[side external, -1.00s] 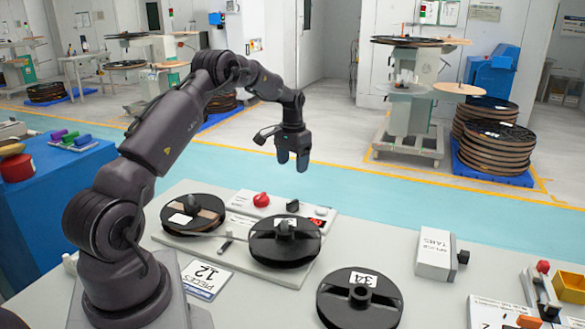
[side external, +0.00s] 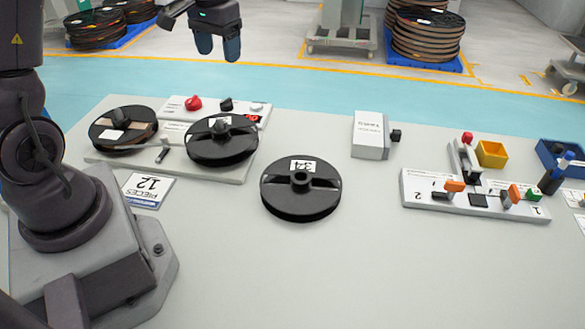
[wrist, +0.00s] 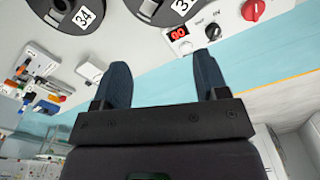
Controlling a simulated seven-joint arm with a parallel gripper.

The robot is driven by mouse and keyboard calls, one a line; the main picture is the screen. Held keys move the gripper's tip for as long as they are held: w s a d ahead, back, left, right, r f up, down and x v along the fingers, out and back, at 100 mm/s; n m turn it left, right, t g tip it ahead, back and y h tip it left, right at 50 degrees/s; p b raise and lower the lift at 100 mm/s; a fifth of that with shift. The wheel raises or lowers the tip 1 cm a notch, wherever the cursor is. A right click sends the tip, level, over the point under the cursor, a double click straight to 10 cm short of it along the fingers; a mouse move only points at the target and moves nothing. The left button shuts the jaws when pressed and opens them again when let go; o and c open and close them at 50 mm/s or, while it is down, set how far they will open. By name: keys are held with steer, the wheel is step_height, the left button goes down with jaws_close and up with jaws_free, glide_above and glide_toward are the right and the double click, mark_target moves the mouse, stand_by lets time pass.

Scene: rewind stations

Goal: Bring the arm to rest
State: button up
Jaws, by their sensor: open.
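My gripper (side external: 217,47) is open and empty. In the side view it hangs with its fingers downward, at the top of the picture, above and behind the rewind station (side external: 230,171). In the wrist view its two dark blue fingers (wrist: 160,88) stand apart with nothing between them. The station carries a reel with a brown patch (side external: 123,130) on the left and a black reel (side external: 221,139) on the right. Its back panel has a red knob (side external: 193,103) and a red display (wrist: 180,33).
A loose black reel marked 34 (side external: 300,188) lies on the table. The table's front middle (side external: 330,270) is clear.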

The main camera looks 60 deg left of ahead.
steer(key=s+d+r+m+t, duration=0.2)
steer(key=s+d+r, duration=0.3)
steer(key=s+d, duration=0.2)
steer(key=s+d+r+m+t, duration=0.2)
steer(key=s+d+r, duration=0.3)
steer(key=s+d, duration=0.3)
steer(key=shift+d+m+t, duration=0.3)
steer(key=shift+d+t, duration=0.3)
steer(key=shift+d, duration=1.35)
